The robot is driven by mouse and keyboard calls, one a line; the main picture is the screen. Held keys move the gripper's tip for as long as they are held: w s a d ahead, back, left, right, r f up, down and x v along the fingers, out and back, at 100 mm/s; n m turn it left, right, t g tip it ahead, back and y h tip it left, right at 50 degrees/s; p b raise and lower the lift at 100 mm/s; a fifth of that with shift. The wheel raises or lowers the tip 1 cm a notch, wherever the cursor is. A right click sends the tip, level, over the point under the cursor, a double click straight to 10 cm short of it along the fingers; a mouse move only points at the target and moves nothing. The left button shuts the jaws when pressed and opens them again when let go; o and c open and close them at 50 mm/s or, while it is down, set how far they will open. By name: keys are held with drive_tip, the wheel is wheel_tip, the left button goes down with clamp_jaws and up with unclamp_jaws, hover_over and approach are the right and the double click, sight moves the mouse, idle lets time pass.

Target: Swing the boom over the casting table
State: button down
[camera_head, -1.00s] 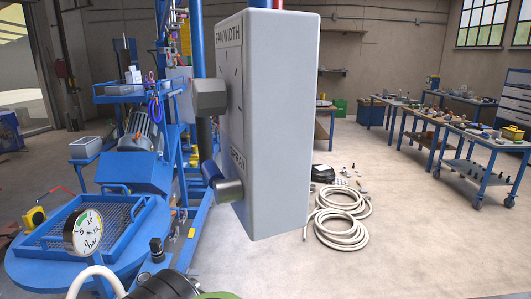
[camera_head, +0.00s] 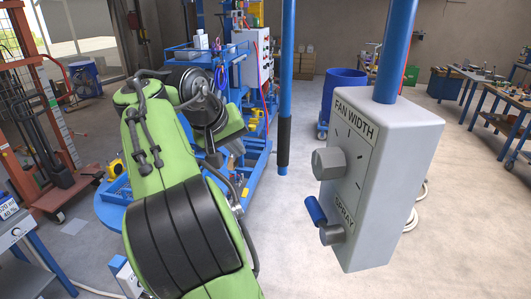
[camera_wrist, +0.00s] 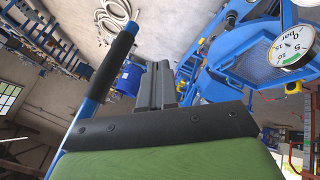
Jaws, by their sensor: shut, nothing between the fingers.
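A blue vertical bar (camera_head: 287,50) with a black grip (camera_head: 284,142) hangs right of my green arm in the head view. The black grip also shows in the wrist view (camera_wrist: 112,65), left of my gripper (camera_wrist: 157,70) and apart from it. My gripper is shut and empty. In the head view my own arm hides its fingers. A grey box (camera_head: 375,180) marked FAN WIDTH and SPRAY hangs from a blue pole at the right. I cannot tell for sure which part is the boom or the casting table; a round blue platform (camera_wrist: 215,75) with a mesh tray lies right of my gripper.
A pressure gauge (camera_wrist: 291,46) stands by the platform. A blue drum (camera_head: 343,97) is beyond the bar. An orange lift frame (camera_head: 38,110) stands at the left, and workbenches (camera_head: 470,78) at the right. The floor between bar and benches is mostly clear.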

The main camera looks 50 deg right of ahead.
drive_tip(key=s+d+f+b, duration=0.1)
drive_tip(key=d+f+b, duration=0.3)
drive_tip(key=d+f, duration=0.4)
drive_tip(key=shift+s+d, duration=0.25)
drive_tip(key=shift+d, duration=0.25)
drive_tip(key=shift+d, duration=0.1)
